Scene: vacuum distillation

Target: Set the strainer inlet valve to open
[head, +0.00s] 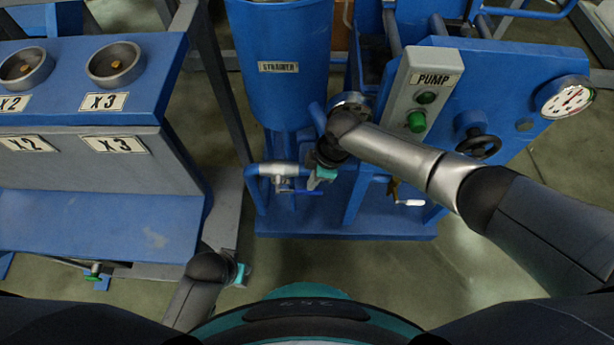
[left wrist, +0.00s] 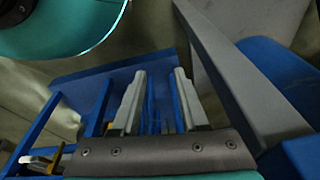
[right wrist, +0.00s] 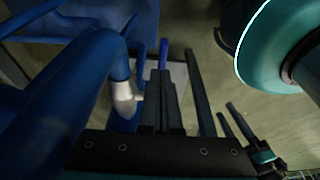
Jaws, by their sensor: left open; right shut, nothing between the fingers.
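The blue strainer (head: 282,67) is a labelled vessel in the upper middle of the head view. Below it, a silver valve (head: 283,184) sits on blue pipework, with a blue lever (head: 309,193) pointing right. The silver body also shows in the right wrist view (right wrist: 125,98), and the lever's blue end (right wrist: 163,52) shows just past the fingertips. My right gripper (head: 316,183) is shut and empty, close beside the lever; I cannot tell whether they touch. My left gripper (head: 243,274) is low on the left, away from the valve. Its fingers (left wrist: 155,95) are open and empty.
A pump panel (head: 425,90) with a green button and a black handwheel (head: 478,142) stands right of the strainer. A white-handled valve (head: 408,202) is below it. A blue rack (head: 90,80) with X2 and X3 sockets fills the left. Open floor lies in front of the skid.

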